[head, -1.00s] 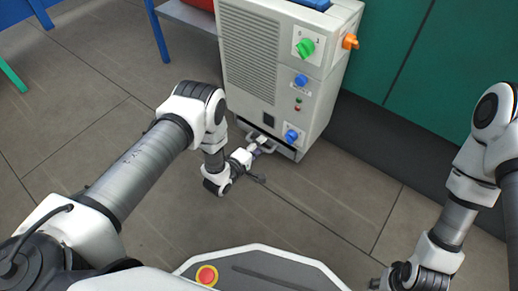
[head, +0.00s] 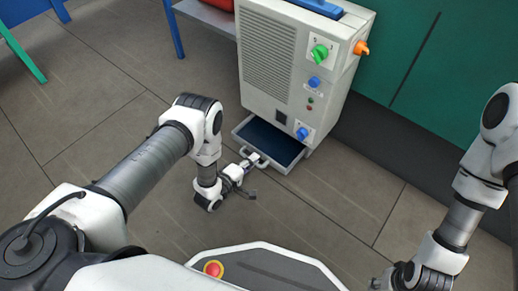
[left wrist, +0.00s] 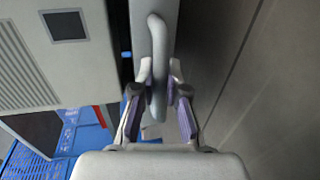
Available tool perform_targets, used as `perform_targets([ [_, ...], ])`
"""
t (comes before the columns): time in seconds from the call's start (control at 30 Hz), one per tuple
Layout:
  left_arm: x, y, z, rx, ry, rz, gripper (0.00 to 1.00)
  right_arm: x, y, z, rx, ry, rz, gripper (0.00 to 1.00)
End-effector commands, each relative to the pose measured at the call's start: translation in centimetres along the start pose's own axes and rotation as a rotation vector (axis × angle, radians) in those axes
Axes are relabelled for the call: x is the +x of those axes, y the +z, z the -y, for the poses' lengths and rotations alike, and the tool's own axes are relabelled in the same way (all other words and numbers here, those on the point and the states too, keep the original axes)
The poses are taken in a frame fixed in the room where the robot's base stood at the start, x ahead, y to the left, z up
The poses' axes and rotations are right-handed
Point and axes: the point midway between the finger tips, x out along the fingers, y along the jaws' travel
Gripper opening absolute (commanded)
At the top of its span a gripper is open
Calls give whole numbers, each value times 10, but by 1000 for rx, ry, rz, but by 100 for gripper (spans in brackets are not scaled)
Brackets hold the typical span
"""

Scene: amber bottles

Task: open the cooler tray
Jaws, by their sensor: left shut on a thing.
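The cooler (head: 290,75) is a light grey cabinet with a vent grille and coloured knobs. Its tray (head: 270,141), dark inside with a pale rim, sticks out from the bottom of the cabinet. My left gripper (head: 251,162) is at the front of the tray. In the left wrist view the fingers of my left gripper (left wrist: 160,85) are closed around the grey bar handle (left wrist: 157,60) of the tray. My right arm is at the right of the head view, and its fingers cannot be made out.
An orange knob (head: 361,47) juts from the cooler's right side. Green cabinets (head: 430,90) stand to the right. A shelf (head: 210,14) with a red thing is at the left. The floor (head: 310,215) in front of the tray is clear.

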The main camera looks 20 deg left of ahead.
Motion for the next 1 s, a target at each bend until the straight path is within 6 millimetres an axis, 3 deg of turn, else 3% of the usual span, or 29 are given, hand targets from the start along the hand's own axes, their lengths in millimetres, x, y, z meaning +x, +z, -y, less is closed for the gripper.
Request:
perform_targets([
  [0.37,-5,0,1,1,3,0,0,-3,0,0,-1,0,0,40],
  [0.4,-5,0,1,1,2,0,16,-3,0,0,-1,0,0,40],
  [0.47,-5,0,1,1,2,0,38,-3,0,0,-1,0,0,40],
  [0.5,-5,0,1,1,2,0,39,-3,0,0,-1,0,0,40],
  [0.83,-9,0,1,1,2,0,39,-3,0,0,-1,0,0,40],
  [1.0,-37,-1,2,-1,-2,-2,39,-3,0,0,-1,0,0,40],
])
